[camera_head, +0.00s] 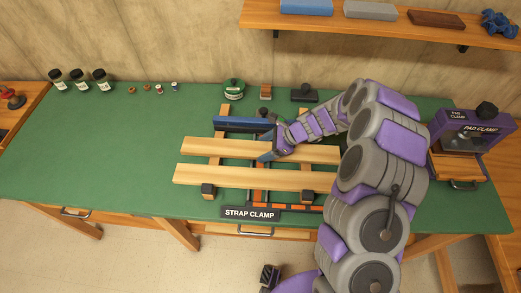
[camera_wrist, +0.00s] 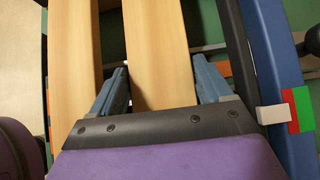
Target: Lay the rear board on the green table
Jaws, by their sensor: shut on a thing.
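The rear board (camera_head: 232,148), a long pale wooden plank, lies across the strap clamp (camera_head: 251,213), behind the similar front board (camera_head: 235,176). My gripper (camera_head: 268,148) is shut on the rear board near its middle. In the wrist view, the rear board (camera_wrist: 158,45) runs between the two blue-grey fingers of my gripper (camera_wrist: 162,88), and the front board (camera_wrist: 75,60) lies to the left, with a gap between. I cannot tell whether the rear board touches the clamp's wooden crosspieces. The green table (camera_head: 130,135) carries the clamp.
A blue bar (camera_head: 232,122) runs just behind the rear board. Several dark jars (camera_head: 80,79) stand at the back left. A green tin (camera_head: 233,88) stands behind the clamp. A purple pad clamp (camera_head: 470,135) is at the right. The table's left part is clear.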

